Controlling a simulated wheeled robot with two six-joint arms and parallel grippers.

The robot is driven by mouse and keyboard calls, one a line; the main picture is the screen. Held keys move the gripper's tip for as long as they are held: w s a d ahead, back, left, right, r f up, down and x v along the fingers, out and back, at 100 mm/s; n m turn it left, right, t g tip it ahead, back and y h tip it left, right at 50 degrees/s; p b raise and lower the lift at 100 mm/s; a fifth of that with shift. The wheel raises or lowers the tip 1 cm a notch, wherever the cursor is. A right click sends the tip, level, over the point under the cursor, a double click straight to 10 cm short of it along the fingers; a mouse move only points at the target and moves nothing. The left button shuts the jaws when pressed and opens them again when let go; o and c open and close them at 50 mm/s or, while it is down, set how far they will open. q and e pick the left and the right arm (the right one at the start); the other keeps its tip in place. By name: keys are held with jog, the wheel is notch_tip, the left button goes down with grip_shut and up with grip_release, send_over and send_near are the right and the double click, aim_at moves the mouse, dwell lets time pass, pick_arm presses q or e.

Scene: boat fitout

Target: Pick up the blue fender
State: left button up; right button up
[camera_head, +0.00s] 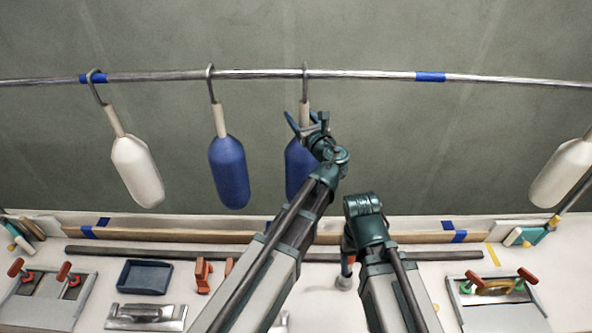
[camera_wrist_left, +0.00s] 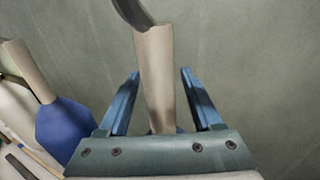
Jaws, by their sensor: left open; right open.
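A blue fender (camera_head: 298,170) hangs from the rail by a hook and a cream neck, partly hidden behind my left gripper. A second blue fender (camera_head: 229,172) hangs to its left and also shows in the left wrist view (camera_wrist_left: 62,125). My left gripper (camera_head: 306,122) is open at the neck of the partly hidden fender. In the left wrist view, that cream neck (camera_wrist_left: 155,75) stands between the two blue fingers, with clear gaps on both sides. My right arm is lower in the head view, but its fingers cannot be made out.
The metal rail (camera_head: 260,74) crosses the whole view. White fenders hang at the left (camera_head: 138,172) and far right (camera_head: 562,175). Below is a bench with a blue tray (camera_head: 145,277), a metal trowel-like tool (camera_head: 146,316) and clamps at both sides.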

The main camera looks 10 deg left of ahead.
pick_arm(q)
jog(key=shift+w+a, duration=0.15)
jog(key=shift+w, duration=0.05)
jog(key=shift+s+d+r, duration=0.1)
jog(key=shift+s+d, duration=0.1)
jog(key=shift+d, duration=0.05)
jog(key=shift+c, duration=0.3)
jog(key=shift+a, duration=0.1)
grip_shut()
dwell(0.7)
